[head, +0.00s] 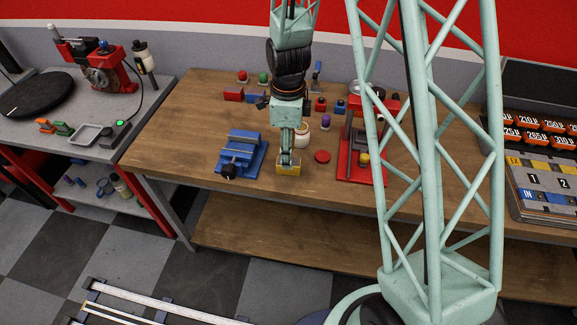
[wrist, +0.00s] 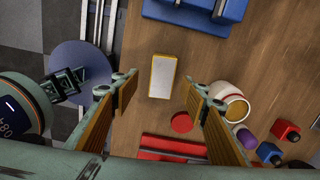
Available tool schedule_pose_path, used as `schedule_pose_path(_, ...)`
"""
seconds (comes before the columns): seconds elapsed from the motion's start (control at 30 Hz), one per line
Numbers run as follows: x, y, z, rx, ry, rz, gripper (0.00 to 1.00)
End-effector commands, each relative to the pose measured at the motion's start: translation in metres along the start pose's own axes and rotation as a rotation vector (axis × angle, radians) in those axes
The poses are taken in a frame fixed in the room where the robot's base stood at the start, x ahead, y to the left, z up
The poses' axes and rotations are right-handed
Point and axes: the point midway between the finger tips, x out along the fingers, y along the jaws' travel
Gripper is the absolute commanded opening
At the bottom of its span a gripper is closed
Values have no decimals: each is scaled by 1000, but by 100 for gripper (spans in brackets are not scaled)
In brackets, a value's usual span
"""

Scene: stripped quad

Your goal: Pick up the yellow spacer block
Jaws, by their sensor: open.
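The yellow spacer block (head: 289,170) lies on the wooden bench near its front edge, right of the blue vise. In the wrist view the block (wrist: 163,76) shows a pale top with yellow edges, standing between and slightly beyond my two fingertips. My gripper (head: 288,156) points down over the block and hides part of it in the head view. In the wrist view my gripper (wrist: 160,92) is open, with a finger to either side and bare wood between each finger and the block. Nothing is held.
The blue vise (head: 238,152) stands left of the block. A red disc (wrist: 181,122) and a white jar (wrist: 236,108) lie close by on the right finger's side. A red press (head: 352,165) stands further right. The bench front edge is near.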

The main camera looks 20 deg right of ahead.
Motion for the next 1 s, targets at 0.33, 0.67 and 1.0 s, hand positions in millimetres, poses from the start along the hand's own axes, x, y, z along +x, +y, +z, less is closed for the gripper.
schedule_pose_path(0.33, 9, 0, 0, 0, 0, 0, 41)
schedule_pose_path(0.67, 11, 0, 0, 0, 0, 0, 41)
schedule_pose_path(1.0, 31, -2, -1, 0, 1, 2, 41)
